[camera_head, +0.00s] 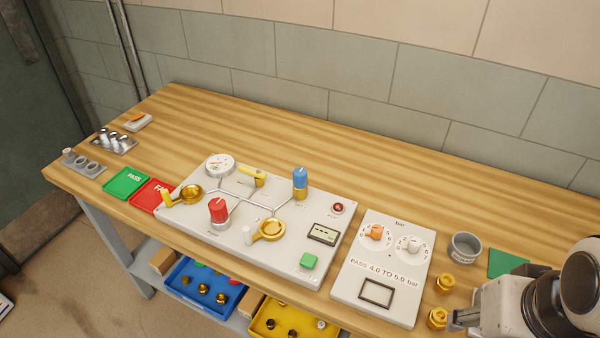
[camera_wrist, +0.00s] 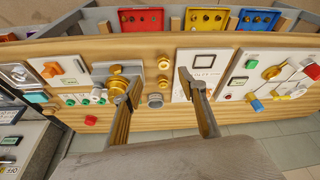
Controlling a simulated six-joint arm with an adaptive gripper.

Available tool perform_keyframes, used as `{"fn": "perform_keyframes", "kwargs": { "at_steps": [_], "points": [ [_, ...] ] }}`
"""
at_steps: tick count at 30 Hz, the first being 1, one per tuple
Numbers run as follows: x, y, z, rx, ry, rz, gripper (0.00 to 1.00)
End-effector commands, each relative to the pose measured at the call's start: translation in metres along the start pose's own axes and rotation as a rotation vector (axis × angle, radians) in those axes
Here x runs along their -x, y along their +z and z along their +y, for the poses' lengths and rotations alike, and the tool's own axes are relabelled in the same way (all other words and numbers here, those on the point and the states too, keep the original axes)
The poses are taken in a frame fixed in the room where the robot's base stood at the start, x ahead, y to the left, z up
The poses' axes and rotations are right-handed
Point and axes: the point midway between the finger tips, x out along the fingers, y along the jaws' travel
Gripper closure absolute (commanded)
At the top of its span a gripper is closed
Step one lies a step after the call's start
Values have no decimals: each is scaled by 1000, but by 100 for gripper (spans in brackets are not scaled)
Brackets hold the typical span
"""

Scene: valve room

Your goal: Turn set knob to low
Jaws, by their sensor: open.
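A white panel (camera_head: 347,296) marked "bar" and "PASS 4.0 TO 5.0 bar" lies right of centre in the head view. It carries an orange knob (camera_head: 375,232) and a white knob (camera_head: 409,244) on round dials. No readable label tells me which is the set knob. The wrist view shows this panel (camera_wrist: 207,70) too, partly behind a finger. Another orange knob (camera_wrist: 52,69) shows on a panel at the wrist view's left. My gripper (camera_head: 452,321) is at the lower right in the head view, apart from the knobs. Its spread fingers (camera_wrist: 160,80) hold nothing.
Brass fittings (camera_head: 444,283) and a grey cup (camera_head: 464,248) stand between the panel and my gripper. A larger valve board (camera_head: 290,235) with a gauge (camera_head: 219,165) and a red knob (camera_head: 218,211) lies left. The table's back strip (camera_head: 330,150) is clear.

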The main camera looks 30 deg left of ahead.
Motion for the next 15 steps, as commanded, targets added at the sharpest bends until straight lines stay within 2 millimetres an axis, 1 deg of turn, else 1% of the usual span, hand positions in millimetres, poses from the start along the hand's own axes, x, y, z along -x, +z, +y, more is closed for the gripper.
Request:
{"fn": "perform_keyframes", "kwargs": {
  "at_steps": [1,8,15],
  "points": [
    [-3,-7,-5,18,-6,-12,59],
    [-14,-40,-29,88,-29,-49,59],
    [-29,-75,-59,162,-51,-76,59]
  ]
}}
